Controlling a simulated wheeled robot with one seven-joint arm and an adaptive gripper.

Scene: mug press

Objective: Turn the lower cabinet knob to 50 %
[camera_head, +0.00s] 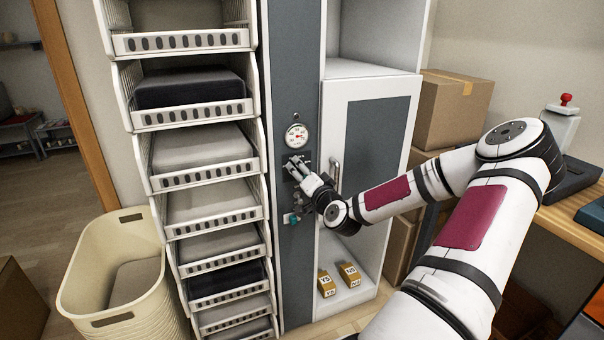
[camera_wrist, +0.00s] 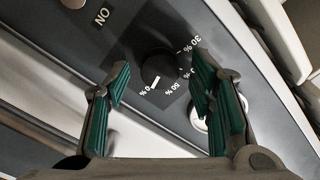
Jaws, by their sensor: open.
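The cabinet knob (camera_wrist: 158,68) is a round black dial on a dark panel in the wrist view. A small white mark at its lower edge lies beside the 0 % label. Other percent labels, about 50 % and 30 %, run up its right side, partly covered by the finger. My gripper (camera_wrist: 160,88) is open, with one green-padded finger on each side of the knob; I see no contact. In the head view my gripper (camera_head: 299,172) is at the grey cabinet panel, just below a round gauge, and hides the knob.
The round white gauge (camera_head: 297,136) sits above my gripper. A vertical door handle (camera_head: 336,175) is close on the right. A teal fitting (camera_head: 290,218) is lower on the panel.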

